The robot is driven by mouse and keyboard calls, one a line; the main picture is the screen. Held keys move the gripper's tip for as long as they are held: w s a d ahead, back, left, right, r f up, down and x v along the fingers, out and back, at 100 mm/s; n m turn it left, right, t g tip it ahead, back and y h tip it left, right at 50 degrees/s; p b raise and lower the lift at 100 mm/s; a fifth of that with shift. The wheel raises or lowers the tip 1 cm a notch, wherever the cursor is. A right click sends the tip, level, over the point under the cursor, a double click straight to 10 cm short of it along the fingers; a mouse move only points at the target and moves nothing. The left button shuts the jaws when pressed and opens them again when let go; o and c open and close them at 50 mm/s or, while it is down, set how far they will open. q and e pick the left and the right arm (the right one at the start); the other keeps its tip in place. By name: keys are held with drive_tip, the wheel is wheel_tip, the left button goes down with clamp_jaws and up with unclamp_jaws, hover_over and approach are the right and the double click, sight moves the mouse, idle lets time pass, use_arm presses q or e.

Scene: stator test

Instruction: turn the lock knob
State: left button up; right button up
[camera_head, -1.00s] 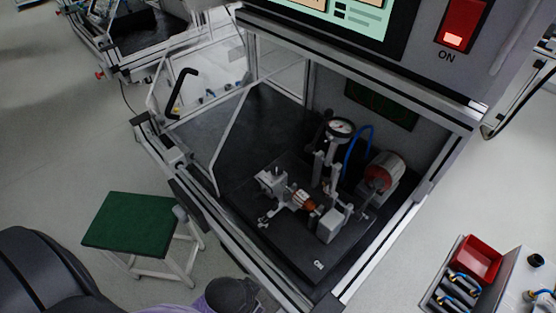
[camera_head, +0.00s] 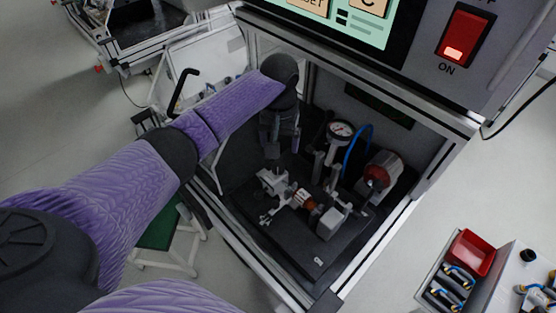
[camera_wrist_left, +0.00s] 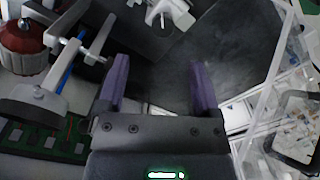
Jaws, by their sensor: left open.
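My left arm reaches in from the left through the open front of the test cabinet (camera_head: 410,205). My left gripper (camera_head: 280,150) points down inside, behind and above the grey clamp (camera_head: 270,180) of the test fixture. In the left wrist view the two purple fingers (camera_wrist_left: 160,92) are wide apart with nothing between them. The fixture holds a copper-coloured stator (camera_head: 304,198) between the clamp and a light block (camera_head: 329,222). The clamp's metal parts also show at the top of the left wrist view (camera_wrist_left: 168,12). I cannot tell which small part is the lock knob.
A dial gauge (camera_head: 341,130) on a post and a red-faced cylinder (camera_head: 376,176) stand to the right of the gripper. A blue hose (camera_head: 357,146) curves between them. The cabinet's dark floor is bare beside the clamp. A red bin (camera_head: 472,252) stands outside at right.

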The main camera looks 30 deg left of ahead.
sight(278, 166)
use_arm(q)
drive_tip(key=f+b, duration=0.1)
drive_tip(key=f, duration=0.2)
drive_tip(key=f+b, duration=0.1)
drive_tip(key=f, duration=0.2)
drive_tip(key=f+b, duration=0.1)
drive_tip(key=f, duration=0.2)
drive_tip(key=shift+w+a, duration=0.25)
drive_tip(key=shift+a, duration=0.05)
drive_tip(key=shift+r, duration=0.1)
clamp_jaws()
